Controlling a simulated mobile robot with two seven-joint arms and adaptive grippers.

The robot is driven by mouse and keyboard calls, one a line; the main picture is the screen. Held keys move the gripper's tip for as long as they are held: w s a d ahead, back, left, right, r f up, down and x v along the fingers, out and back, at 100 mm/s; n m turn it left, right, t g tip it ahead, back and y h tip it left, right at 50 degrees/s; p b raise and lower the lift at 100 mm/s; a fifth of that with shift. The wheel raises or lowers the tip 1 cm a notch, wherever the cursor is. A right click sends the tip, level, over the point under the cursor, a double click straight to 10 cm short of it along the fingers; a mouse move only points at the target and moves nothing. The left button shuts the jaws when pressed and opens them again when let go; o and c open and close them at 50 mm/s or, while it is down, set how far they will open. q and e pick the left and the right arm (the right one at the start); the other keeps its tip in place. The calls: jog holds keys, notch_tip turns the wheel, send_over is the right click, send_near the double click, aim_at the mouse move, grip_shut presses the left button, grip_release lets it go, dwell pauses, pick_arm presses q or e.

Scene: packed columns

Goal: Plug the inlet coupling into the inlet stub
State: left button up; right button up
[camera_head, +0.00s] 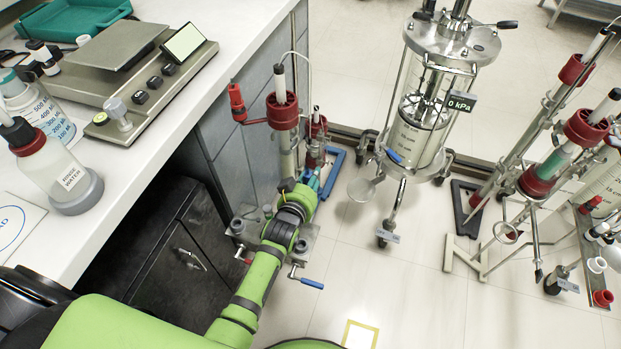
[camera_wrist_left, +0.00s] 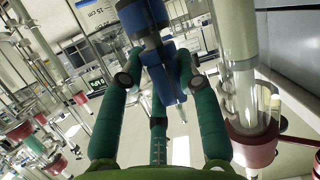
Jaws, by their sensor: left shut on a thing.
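My left gripper (camera_head: 313,176) is low beside the slim column with red collars (camera_head: 283,112), near the cabinet side. The left wrist view shows its green fingers (camera_wrist_left: 157,72) shut on a blue fitting (camera_wrist_left: 149,50), which I take for the inlet coupling. A clear column with a red collar (camera_wrist_left: 248,145) stands close on the right in the wrist view. I cannot pick out the inlet stub. My right gripper is out of view.
A white bench with a balance (camera_head: 135,80) and bottles (camera_head: 55,165) is at left. A glass vessel on a metal frame (camera_head: 422,130) stands behind the gripper. More red-collared columns (camera_head: 585,128) crowd the right.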

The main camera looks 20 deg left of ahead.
pick_arm(q)
jog(key=shift+f, duration=0.2)
jog(key=o, duration=1.2)
jog(key=shift+s, duration=0.1)
jog(key=v, duration=1.2)
